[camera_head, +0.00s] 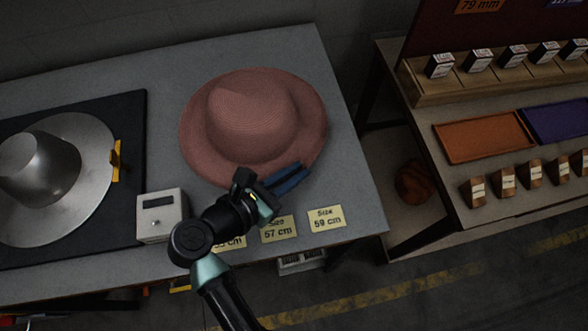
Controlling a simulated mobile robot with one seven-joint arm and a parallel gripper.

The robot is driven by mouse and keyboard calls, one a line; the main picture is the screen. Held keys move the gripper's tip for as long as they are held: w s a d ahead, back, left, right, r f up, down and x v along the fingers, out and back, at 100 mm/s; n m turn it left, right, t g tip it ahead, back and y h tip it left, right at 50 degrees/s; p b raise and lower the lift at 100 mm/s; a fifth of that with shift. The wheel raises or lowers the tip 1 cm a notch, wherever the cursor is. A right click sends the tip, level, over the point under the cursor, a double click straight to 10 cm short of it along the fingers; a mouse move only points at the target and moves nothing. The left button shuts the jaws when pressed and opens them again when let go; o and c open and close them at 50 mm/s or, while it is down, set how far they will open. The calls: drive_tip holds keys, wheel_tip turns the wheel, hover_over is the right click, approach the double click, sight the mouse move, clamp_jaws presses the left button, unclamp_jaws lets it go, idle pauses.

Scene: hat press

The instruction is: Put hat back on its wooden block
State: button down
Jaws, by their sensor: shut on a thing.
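The pink woven hat (252,112) is above the right part of the grey table, crown up, with its wide brim all around. My gripper (288,178) is at the brim's near right edge. Its dark blue fingers are shut on the brim, though the exact contact is hard to make out. No wooden block shows; whatever lies under the hat is hidden by it. I cannot tell whether the hat rests on something or is held clear.
A metal hat form (68,150) on a dark plate stands left, beside a small white box (161,214). Size cards (326,218) lie along the table's front. A separate right-hand bench carries an orange tray (484,136), a purple tray (556,120) and small blocks. A gap separates the tables.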

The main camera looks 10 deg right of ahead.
drive_tip(key=shift+f+b, duration=0.4)
drive_tip(key=shift+f, duration=0.15)
drive_tip(key=c, duration=0.8)
unclamp_jaws()
drive_tip(key=shift+c, duration=0.2)
